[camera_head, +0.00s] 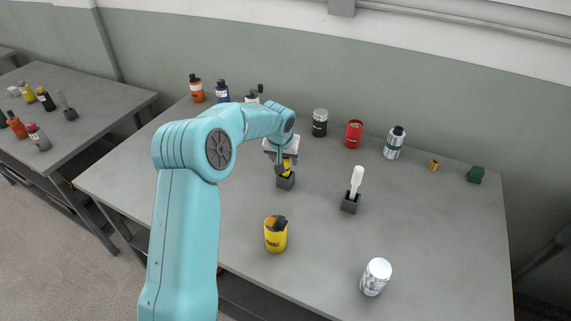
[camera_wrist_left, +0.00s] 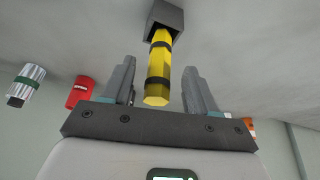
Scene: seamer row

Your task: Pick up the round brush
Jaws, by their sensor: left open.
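A yellow round handle with black bands, apparently the round brush (camera_wrist_left: 159,70), stands in a dark square holder (camera_wrist_left: 166,17). Its lower end is hidden inside the holder. In the head view the brush (camera_head: 287,167) is partly covered by my left gripper, and its holder (camera_head: 285,182) sits on the table. My left gripper (camera_head: 285,163) is over the brush from above. In the left wrist view its fingers (camera_wrist_left: 160,78) are open, one on each side of the handle, with a gap on both sides. My right gripper is not in view.
A white spatula-like tool (camera_head: 357,178) stands in another dark holder (camera_head: 351,203) to the right. A yellow can (camera_head: 275,240) and a silver can (camera_head: 375,277) stand nearer. Along the back are a black can (camera_head: 320,123), a red can (camera_head: 354,134) and several bottles.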

